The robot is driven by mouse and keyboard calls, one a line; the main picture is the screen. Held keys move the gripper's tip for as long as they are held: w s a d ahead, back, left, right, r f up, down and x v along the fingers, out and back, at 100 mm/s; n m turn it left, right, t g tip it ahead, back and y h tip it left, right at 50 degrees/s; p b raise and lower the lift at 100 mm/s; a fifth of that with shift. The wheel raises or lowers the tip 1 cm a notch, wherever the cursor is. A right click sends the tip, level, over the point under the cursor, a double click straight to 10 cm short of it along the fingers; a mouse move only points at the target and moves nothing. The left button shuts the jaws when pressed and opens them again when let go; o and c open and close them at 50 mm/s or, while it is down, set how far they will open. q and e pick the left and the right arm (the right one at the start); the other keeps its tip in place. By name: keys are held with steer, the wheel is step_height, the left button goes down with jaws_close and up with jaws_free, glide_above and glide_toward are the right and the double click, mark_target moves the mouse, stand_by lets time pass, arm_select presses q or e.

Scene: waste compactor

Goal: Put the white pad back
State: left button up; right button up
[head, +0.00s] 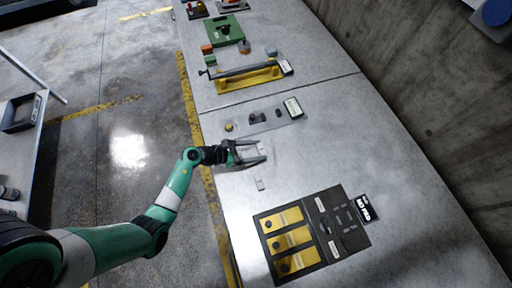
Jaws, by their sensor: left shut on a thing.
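My left gripper (262,152) reaches in from the left over the metal bench. Its two fingers lie either side of a pale, whitish piece (250,152), which looks like the white pad; its outline is hard to make out against the bench. A small whitish block (260,184) lies on the bench just below the gripper, apart from it. A black tray (262,216) sits further down, with several yellow plates on its left and small dark parts on its right. My right gripper is not in view.
A grey plate (270,126) with dark parts and a label lies just above the gripper. A yellow fixture with a bar (247,79) and a green plate (222,31) stand farther up. The bench right of the gripper is clear.

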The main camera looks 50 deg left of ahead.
arm_select(q)
steer(key=shift+f, duration=0.45)
steer(key=shift+r, duration=0.1)
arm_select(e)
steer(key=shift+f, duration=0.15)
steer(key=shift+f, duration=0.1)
arm_select(q)
steer(key=shift+f, duration=0.25)
steer(key=o, duration=1.5)
steer(key=shift+r, duration=0.1)
steer(key=shift+r, duration=0.1)
